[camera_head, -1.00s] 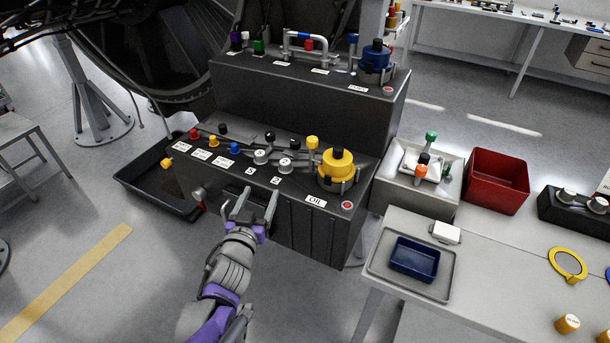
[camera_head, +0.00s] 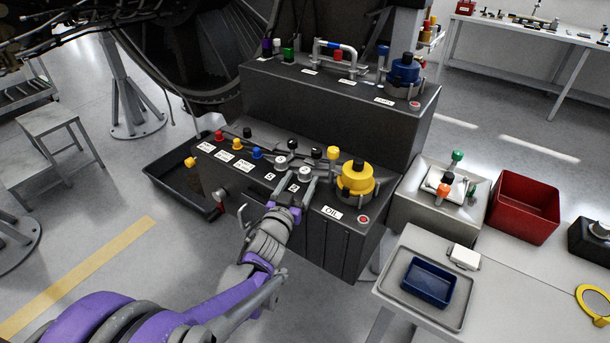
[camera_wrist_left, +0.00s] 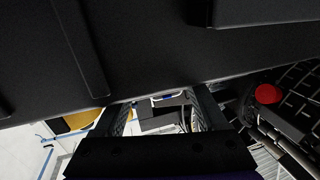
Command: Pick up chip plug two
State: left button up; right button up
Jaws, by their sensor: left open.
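Chip plug two is the silver round plug (camera_head: 305,174) on the sloping top of the lower black box, by the label "2" (camera_head: 293,188). A similar silver plug (camera_head: 281,162) sits to its left, by label "1". My left gripper (camera_head: 297,178) is open at the front edge of the box, its fingers pointing toward the plugs and nothing seen between them. I cannot tell if a finger touches plug two. In the left wrist view, the open fingers (camera_wrist_left: 160,108) show below a large dark surface; no plug shows there. My right gripper is not in view.
A yellow OIL cap (camera_head: 355,182) stands right of the plugs. Black-topped and yellow-topped pieces (camera_head: 333,153) stand close behind plug two. Red, yellow and blue knobs (camera_head: 256,153) line the left. A grey tray with a blue bin (camera_head: 429,283) lies on the right table.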

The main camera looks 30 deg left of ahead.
aim_at(303, 175)
pick_arm(q)
jog(key=w, duration=0.4)
jog(key=shift+a+r, duration=0.2)
jog(key=shift+a, duration=0.1)
jog(key=shift+s, duration=0.1)
grip_shut()
